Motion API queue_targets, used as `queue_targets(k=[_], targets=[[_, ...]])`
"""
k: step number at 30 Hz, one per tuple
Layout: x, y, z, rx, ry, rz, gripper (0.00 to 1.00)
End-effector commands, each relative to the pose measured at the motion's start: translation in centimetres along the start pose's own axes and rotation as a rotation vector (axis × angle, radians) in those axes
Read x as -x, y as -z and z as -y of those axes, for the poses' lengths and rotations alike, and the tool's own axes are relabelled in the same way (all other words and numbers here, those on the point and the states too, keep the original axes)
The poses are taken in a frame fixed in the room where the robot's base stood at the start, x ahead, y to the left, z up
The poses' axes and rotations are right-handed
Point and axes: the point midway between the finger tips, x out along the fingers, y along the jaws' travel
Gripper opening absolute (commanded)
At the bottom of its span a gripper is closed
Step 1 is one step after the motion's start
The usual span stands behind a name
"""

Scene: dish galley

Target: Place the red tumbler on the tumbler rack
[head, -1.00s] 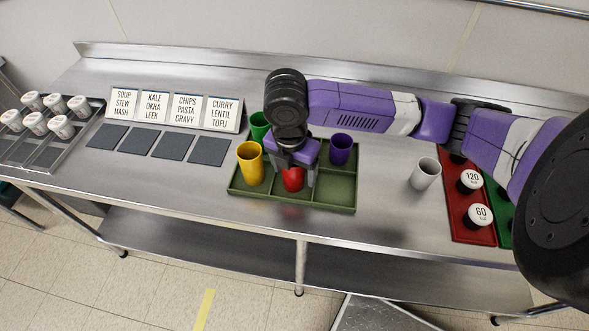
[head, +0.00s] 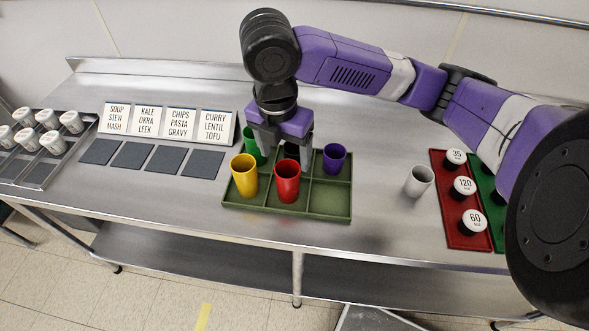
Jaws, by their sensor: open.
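The red tumbler (head: 287,183) stands upright in the front middle compartment of the green tumbler rack (head: 325,209). The yellow tumbler (head: 244,177) stands in the front left compartment. A green tumbler (head: 251,146) stands behind it at the back left, partly hidden by my gripper. A purple tumbler (head: 334,158) stands in the back right compartment. My gripper (head: 287,155) is open and empty, above and behind the red tumbler, with its fingers pointing down. I cannot tell whether it touches any tumbler.
A white tumbler (head: 419,181) stands on the steel counter right of the rack. Further right are a red tray (head: 451,216) and a green tray with round labelled pieces.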

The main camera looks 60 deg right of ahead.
Motion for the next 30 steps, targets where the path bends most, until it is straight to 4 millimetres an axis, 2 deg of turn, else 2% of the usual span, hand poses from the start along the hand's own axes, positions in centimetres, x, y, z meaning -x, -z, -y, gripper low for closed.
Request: queue_targets(k=[4, 7, 11, 12, 15, 18, 21, 25, 30], targets=[[0.2, 0.6, -0.4, -0.001, -0.015, -0.015, 0.74], [0.3, 3.2, -2.3, -0.008, -0.083, -0.08, 0.74], [1.6, 9.8, -6.8, -0.048, -0.251, -0.261, 0.74], [2.4, 12.1, -8.2, -0.07, -0.308, -0.332, 0.74], [5.0, 17.4, -11.4, -0.139, -0.44, -0.519, 0.74], [7.8, 21.7, -13.7, -0.224, -0.544, -0.702, 0.74], [10.5, 25.0, -15.4, -0.328, -0.624, -0.88, 0.74], [13.2, 27.7, -16.6, -0.485, -0.697, -1.09, 0.74], [14.8, 29.1, -17.0, -0.724, -0.746, -1.316, 0.74]])
